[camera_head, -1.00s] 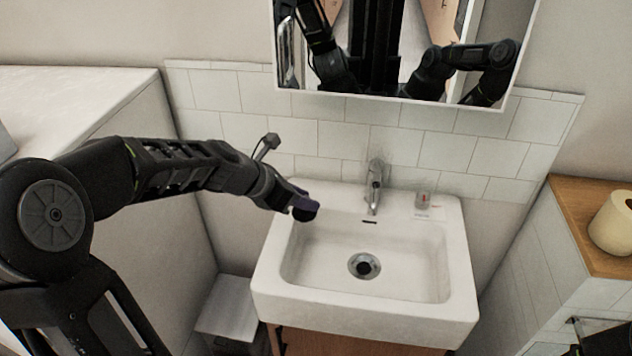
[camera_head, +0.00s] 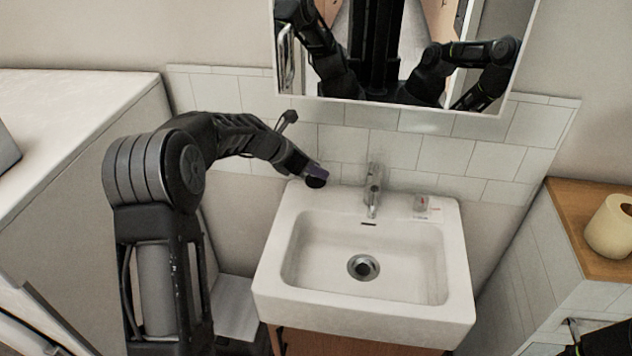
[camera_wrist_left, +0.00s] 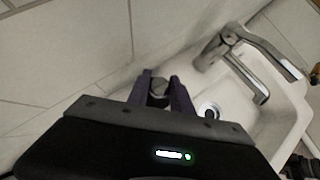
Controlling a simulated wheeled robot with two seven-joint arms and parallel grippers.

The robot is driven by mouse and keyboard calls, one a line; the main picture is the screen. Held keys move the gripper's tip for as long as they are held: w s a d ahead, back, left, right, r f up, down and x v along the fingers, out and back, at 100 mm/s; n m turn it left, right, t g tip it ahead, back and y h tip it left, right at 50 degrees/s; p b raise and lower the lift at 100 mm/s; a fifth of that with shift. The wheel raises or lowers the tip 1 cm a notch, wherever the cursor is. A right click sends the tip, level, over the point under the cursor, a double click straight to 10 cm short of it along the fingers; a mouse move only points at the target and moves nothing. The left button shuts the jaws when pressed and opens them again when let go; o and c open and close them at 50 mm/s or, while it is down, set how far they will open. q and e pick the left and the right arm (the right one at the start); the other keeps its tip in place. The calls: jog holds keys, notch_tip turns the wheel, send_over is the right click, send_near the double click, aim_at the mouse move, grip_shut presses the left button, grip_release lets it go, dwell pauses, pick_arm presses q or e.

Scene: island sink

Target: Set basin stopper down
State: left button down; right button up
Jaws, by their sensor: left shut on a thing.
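My left gripper (camera_head: 318,173), with purple fingers, is at the back left corner of the white basin (camera_head: 268,285), near the tiled wall. It is shut on the basin stopper (camera_head: 316,183), a small dark round piece. In the left wrist view the stopper (camera_wrist_left: 159,88) shows grey between the two purple fingertips (camera_wrist_left: 160,92). I cannot tell whether the stopper touches the basin's rim. The drain (camera_head: 363,267) in the middle of the bowl is open to view.
A chrome faucet (camera_head: 374,188) stands on the basin's back ledge, right of my left gripper. A small clear item (camera_head: 421,203) is farther right on that ledge. A mirror (camera_head: 400,55) hangs above. A paper roll (camera_head: 610,225) sits on the wooden top at the right.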

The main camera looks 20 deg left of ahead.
aim_at(313, 178)
pick_arm(q)
jog(key=shift+f, duration=0.1)
notch_tip(313, 178, down, 4)
jog(key=shift+r, duration=0.25)
jog(key=shift+w+f, duration=0.15)
jog(key=shift+f, duration=0.45)
jog(key=shift+f, duration=0.15)
jog(key=c, duration=1.1)
grip_release()
jog(key=shift+c, duration=0.2)
